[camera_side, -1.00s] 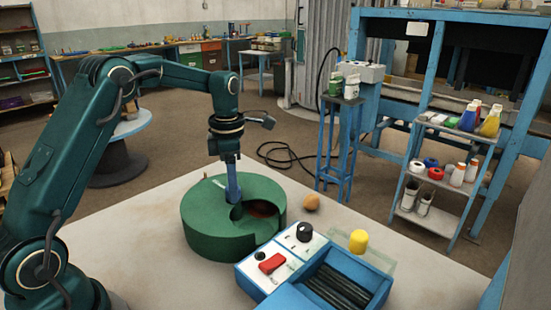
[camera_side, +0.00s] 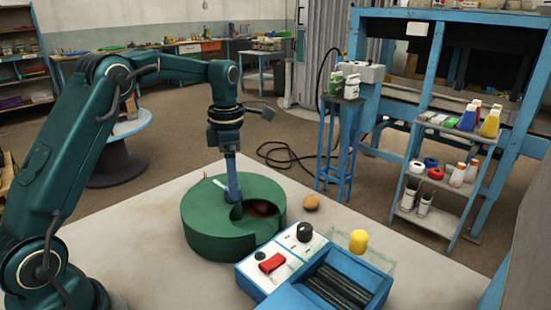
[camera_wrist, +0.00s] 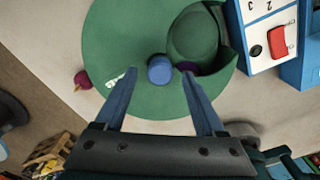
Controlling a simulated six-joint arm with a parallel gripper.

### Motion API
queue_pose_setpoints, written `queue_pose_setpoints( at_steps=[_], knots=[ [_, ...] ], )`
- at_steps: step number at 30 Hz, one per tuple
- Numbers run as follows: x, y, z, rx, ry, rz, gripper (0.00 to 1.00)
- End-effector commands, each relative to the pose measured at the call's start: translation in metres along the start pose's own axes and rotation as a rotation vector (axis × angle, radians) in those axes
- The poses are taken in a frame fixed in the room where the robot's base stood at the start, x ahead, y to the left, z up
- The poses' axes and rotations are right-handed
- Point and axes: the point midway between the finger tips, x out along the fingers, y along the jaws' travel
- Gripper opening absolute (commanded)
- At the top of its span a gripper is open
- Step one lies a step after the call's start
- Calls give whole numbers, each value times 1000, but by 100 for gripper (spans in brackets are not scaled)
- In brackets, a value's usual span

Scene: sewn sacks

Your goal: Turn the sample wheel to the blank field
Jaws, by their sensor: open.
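The sample wheel (camera_side: 215,235) is a thick green drum lying flat on the table, with a rounded opening in its top. Something dark red (camera_side: 262,208) shows inside the opening. A blue knob (camera_wrist: 160,69) stands at the wheel's middle. My gripper (camera_wrist: 159,78) is open over the wheel, its two blue fingers apart on either side of the knob; I cannot tell whether they touch it. White marking (camera_wrist: 115,78) is on the wheel's top, near the rim. A small dark red piece (camera_wrist: 83,80) sits at the rim beside it. I cannot read which field shows.
A blue-and-white control box (camera_side: 300,240) with a red switch and black knob stands close in front of the wheel. A yellow piece (camera_side: 358,241) and a brownish round object (camera_side: 312,202) lie to the right. The table (camera_side: 130,225) is clear left of the wheel.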

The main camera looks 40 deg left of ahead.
Motion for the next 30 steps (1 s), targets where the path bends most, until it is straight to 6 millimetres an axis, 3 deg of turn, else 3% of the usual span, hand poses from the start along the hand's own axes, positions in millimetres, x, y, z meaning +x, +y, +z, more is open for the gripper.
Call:
queue_pose_setpoints(
  at_steps=[7,20,25,30],
  knots=[
    [-29,0,0,0,-2,3,72],
    [-35,-1,1,4,-3,3,72],
    [-67,-12,7,37,-53,64,72],
    [-106,-49,0,166,-110,135,72]
  ],
)
